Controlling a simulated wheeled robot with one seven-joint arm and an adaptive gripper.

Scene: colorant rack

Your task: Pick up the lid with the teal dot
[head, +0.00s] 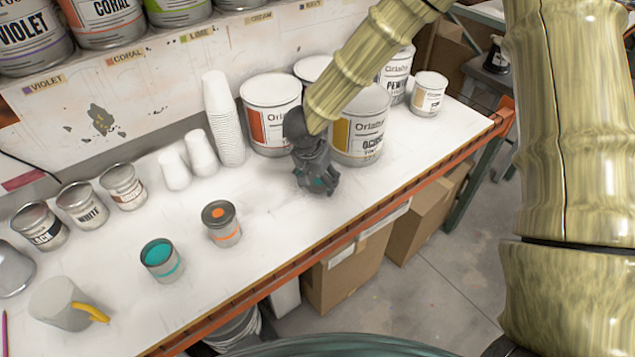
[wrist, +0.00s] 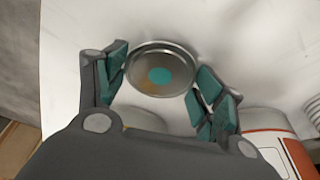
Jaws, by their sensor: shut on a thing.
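The lid with the teal dot (wrist: 160,75) is a round silver metal lid in the wrist view. It lies between the teal-padded fingers of my gripper (wrist: 162,72), which is shut on it. In the head view my gripper (head: 318,185) is low over the white table, in front of the large tubs. I cannot make out the lid there, nor tell whether it still touches the table.
An open can of teal paint (head: 162,260) and a can with an orange-dotted lid (head: 222,223) stand to the left. Large white tubs (head: 272,112) stand close behind my gripper. Stacked cups (head: 223,120) are left of them. The table's orange front edge (head: 300,268) is near.

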